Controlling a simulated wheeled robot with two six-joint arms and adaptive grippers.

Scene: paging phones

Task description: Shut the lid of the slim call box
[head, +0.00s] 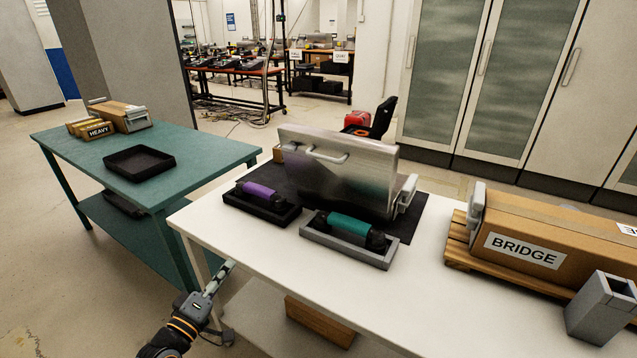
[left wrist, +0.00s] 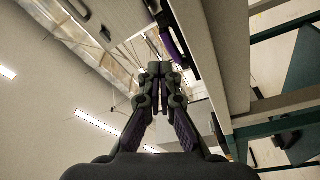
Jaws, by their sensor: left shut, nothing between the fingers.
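A metallic lid (head: 345,178) with a bar handle (head: 327,155) stands upright on a dark mat on the white table. A second handle shows just left of it. The box behind the lid is mostly hidden, so I cannot tell how slim it is. A purple handset (head: 258,191) lies in a black tray and a teal handset (head: 347,228) in a grey tray, both in front of the lid. My left gripper (head: 226,272) is shut and empty by the table's front left edge, apart from the lid. It also shows in the left wrist view (left wrist: 160,76). My right gripper is out of view.
A cardboard box marked BRIDGE (head: 535,233) lies on a pallet at right, with a grey open holder (head: 602,306) before it. A green table (head: 210,155) at left bears a black tray (head: 139,163) and a HEAVY box. The white table's front middle is clear.

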